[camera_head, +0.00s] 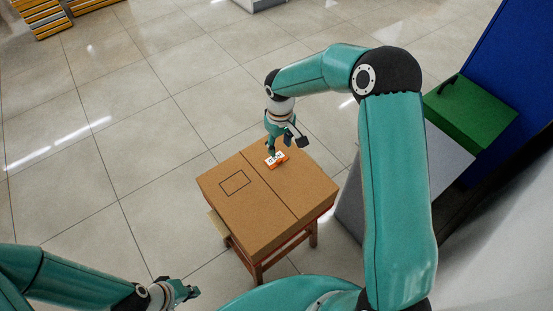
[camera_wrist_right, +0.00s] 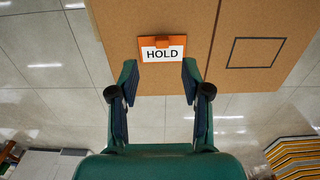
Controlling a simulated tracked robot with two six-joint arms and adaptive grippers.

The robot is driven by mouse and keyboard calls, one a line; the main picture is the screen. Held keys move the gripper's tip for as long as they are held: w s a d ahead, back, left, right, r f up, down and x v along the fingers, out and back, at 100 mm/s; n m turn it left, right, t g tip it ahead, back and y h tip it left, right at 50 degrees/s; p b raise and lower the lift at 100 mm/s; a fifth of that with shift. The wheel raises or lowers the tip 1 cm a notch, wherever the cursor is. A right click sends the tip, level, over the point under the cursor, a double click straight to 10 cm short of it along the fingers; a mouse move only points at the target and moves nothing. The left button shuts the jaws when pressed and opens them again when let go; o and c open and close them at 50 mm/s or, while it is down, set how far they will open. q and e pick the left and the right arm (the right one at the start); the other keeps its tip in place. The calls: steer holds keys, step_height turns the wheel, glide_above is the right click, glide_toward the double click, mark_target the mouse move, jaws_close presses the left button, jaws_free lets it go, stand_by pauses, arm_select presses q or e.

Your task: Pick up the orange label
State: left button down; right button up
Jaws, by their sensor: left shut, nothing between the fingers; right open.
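The orange label (camera_head: 276,160) lies on the brown cardboard box (camera_head: 250,215), close to the box's far edge. In the right wrist view the label (camera_wrist_right: 163,59) shows a white panel with the word HOLD and an orange tab. My right gripper (camera_head: 283,149) is just above the label. In the right wrist view its open fingers (camera_wrist_right: 160,85) stand on either side of the label's lower part, with nothing held; I cannot tell their exact height above it. My left gripper (camera_head: 190,291) is shut and empty at the bottom left, away from the box.
The box stands on a small wooden table (camera_head: 259,273). A black square outline (camera_head: 235,182) is drawn on the box, left of the label. A green box (camera_head: 470,112) sits on a grey cabinet at the right. Slatted yellow pallets (camera_head: 45,17) lie at the far left.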

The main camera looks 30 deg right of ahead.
mark_target(278, 159)
steer(key=shift+w+a+f+p, duration=0.1)
steer(key=shift+f+p, duration=0.1)
steer(key=shift+f, duration=1.5)
steer(key=shift+a+f+p, duration=0.1)
steer(key=shift+f+p, duration=0.1)
steer(key=shift+f, duration=1.5)
steer(key=shift+c, duration=0.2)
steer(key=c, duration=0.8)
